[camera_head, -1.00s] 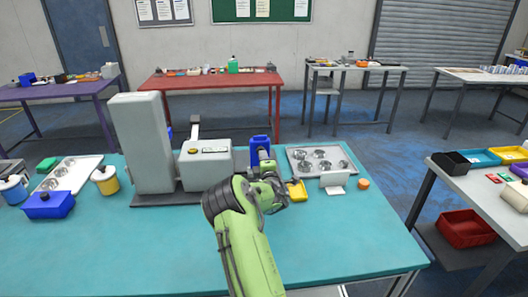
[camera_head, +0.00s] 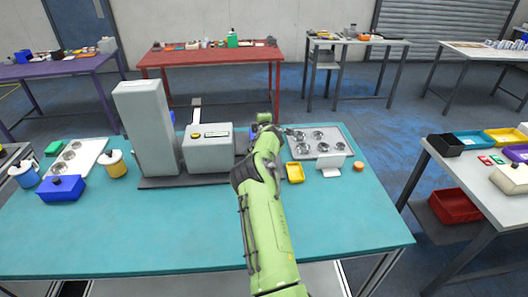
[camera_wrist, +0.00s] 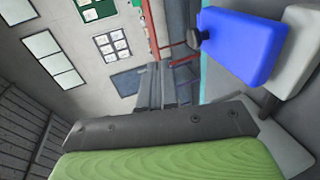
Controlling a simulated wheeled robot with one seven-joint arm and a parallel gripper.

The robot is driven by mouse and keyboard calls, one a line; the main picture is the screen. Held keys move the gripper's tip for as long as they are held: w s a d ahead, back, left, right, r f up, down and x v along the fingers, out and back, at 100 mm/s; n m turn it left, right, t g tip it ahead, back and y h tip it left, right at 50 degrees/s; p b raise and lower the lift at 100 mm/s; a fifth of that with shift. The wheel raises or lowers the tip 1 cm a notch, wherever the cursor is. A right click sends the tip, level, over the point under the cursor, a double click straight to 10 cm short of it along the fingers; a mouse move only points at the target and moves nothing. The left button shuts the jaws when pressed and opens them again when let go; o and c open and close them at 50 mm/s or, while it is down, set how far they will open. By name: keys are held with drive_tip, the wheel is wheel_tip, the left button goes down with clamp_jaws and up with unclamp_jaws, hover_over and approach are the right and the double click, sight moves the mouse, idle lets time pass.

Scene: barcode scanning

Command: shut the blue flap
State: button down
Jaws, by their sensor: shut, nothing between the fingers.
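The blue flap (camera_wrist: 240,45) is large at the upper right of the wrist view, a blue panel with a dark knob at its left edge. It stands clear of a pale grey block (camera_wrist: 300,50) beside it. In the head view my arm hides most of the flap. My gripper (camera_head: 265,120) is at the far side of the teal table, right of the grey machine (camera_head: 208,150). It is shut and empty. Its fingertips are small in the head view, and I cannot tell whether they touch the flap.
A tray of round metal parts (camera_head: 340,151), a yellow tray (camera_head: 295,172), a white stand (camera_head: 332,166) and an orange disc (camera_head: 359,166) lie right of my arm. A tall grey column (camera_head: 147,130) stands left. The teal table's front (camera_head: 170,235) is clear.

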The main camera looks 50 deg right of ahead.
drive_tip(key=shift+x, duration=1.1)
drive_tip(key=shift+d+r, duration=0.1)
drive_tip(key=shift+r, duration=0.05)
